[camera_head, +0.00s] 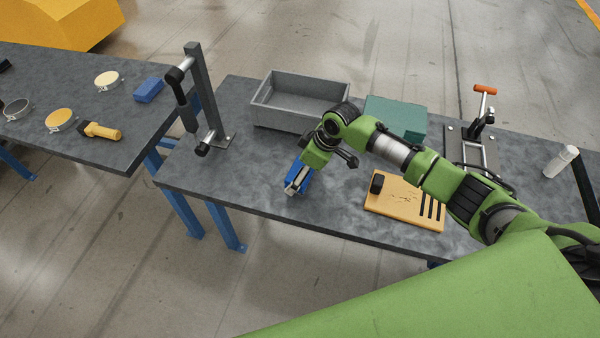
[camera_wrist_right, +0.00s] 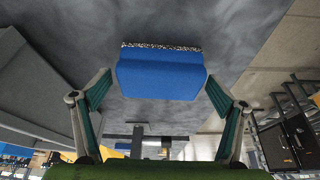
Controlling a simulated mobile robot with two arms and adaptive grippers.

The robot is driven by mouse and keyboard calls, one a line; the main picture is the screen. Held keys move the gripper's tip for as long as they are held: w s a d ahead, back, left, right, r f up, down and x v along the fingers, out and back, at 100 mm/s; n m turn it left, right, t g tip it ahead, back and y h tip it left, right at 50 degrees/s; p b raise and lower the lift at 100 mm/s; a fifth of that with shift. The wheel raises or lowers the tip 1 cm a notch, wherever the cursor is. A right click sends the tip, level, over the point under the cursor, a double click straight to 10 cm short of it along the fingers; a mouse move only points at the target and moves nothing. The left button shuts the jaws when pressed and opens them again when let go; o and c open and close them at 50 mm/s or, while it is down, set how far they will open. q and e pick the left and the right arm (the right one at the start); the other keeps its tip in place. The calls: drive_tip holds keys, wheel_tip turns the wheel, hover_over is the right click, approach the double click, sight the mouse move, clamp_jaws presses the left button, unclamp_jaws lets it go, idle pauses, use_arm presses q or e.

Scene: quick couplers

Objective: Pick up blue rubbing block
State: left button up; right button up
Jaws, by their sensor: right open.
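The blue rubbing block (camera_wrist_right: 160,78) has a speckled strip along one edge. In the right wrist view it sits between the two fingers of my right gripper (camera_wrist_right: 157,90), which are spread to either side of it. The fingertips are close to its ends; I cannot tell whether they touch. In the head view the block (camera_head: 291,187) is on the near left part of the middle table, partly hidden under my right gripper (camera_head: 300,178), which reaches down over it. My left gripper is in neither view.
A grey open bin (camera_head: 262,112) and a green box (camera_head: 412,118) stand behind. A wooden board (camera_head: 395,198) lies to the right. A metal post (camera_head: 203,90) rises at the left edge. Another blue block (camera_head: 148,90) lies on the left table.

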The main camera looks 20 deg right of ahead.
sight(296, 169)
drive_tip(key=c, duration=1.3)
drive_tip(key=shift+r, duration=0.4)
wheel_tip(296, 169, up, 3)
drive_tip(key=shift+s+f+b, duration=0.1)
drive_tip(key=shift+s+b, duration=0.05)
drive_tip(key=shift+b, duration=0.6)
drive_tip(key=s+r, duration=0.2)
drive_tip(key=r, duration=0.1)
drive_tip(key=s+r, duration=0.1)
drive_tip(key=s, duration=0.1)
drive_tip(key=shift+s+a+r+b, duration=0.1)
drive_tip(key=shift+a+r+b, duration=0.2)
drive_tip(key=shift+r+b, duration=0.1)
drive_tip(key=s+r, duration=0.1)
drive_tip(key=s, duration=0.2)
drive_tip(key=s+a+r+b, duration=0.1)
drive_tip(key=s+r, duration=0.1)
drive_tip(key=s, duration=0.1)
drive_tip(key=s+r, duration=0.1)
drive_tip(key=s, duration=0.2)
drive_tip(key=shift+s+a+r, duration=0.15)
drive_tip(key=shift+s+r, duration=0.1)
drive_tip(key=shift+r, duration=0.05)
